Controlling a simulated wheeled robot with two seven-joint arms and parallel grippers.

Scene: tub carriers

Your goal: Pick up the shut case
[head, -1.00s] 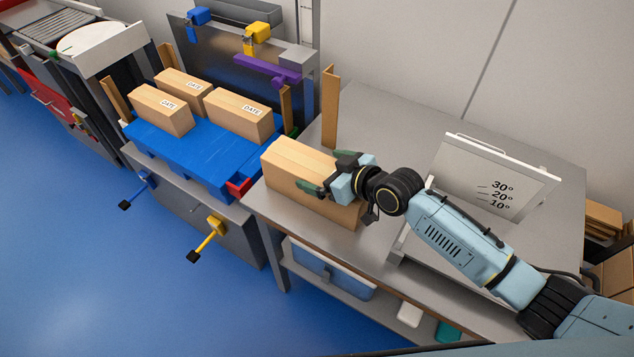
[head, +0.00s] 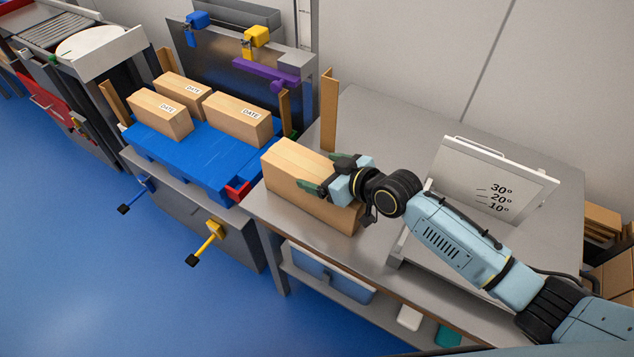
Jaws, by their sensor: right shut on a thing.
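The shut case, a light brown closed box (head: 290,178), is on the grey bench (head: 395,130) near its front left corner. My right gripper (head: 322,178) is at the right part of the case, with its green-tipped fingers on either side of it, shut on it. The gripper and wrist hide part of the top and right end. I cannot tell whether the underside touches the bench. My left gripper is not in view.
A blue pallet (head: 170,153) left of the bench bears three similar boxes (head: 238,118) with DATE labels. A tilted panel with angle marks (head: 490,180) stands on the bench at right. An upright brown corner post (head: 329,110) stands behind the case.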

